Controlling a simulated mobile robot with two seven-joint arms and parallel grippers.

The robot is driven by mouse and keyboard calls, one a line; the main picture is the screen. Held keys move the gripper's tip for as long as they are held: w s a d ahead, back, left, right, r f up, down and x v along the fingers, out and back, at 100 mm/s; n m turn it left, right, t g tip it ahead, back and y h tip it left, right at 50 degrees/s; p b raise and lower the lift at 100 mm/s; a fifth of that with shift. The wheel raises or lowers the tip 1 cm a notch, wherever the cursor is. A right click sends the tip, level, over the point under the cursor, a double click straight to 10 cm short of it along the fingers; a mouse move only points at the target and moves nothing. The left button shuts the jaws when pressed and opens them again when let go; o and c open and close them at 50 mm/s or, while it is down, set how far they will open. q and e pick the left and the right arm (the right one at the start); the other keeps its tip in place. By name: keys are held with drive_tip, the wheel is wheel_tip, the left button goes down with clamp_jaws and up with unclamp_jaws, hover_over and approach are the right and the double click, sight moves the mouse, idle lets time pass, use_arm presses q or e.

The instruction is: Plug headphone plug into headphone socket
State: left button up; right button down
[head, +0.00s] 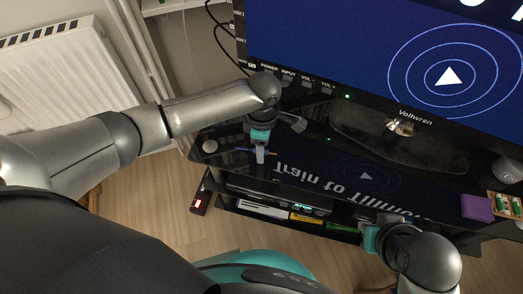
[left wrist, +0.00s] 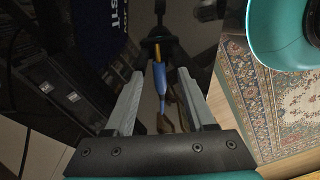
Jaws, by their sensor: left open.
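The headphone plug (left wrist: 160,80), with a blue body and gold tip, shows in the left wrist view between the two grey fingers of my left gripper (left wrist: 160,74). The fingers stand apart, with gaps on both sides of the plug. In the head view my left gripper (head: 260,157) points down over the glossy black stand, and a bit of blue shows beside it. A dark shape lies just beyond the gold tip; I cannot tell whether it is the socket. My right gripper (head: 371,238) is at the stand's front edge, its fingers mostly hidden.
A TV (head: 380,60) stands on the glossy black stand (head: 225,140). A white knob-like object (head: 210,146) is at its left end. A purple box (head: 477,208) and batteries (head: 505,205) are at the right. A lower shelf holds cases (head: 265,210). A radiator (head: 60,75) is at left.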

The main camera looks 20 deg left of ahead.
use_arm(q)
clamp_jaws()
idle(0.3)
drive_tip(key=shift+r, duration=0.1)
idle(0.4)
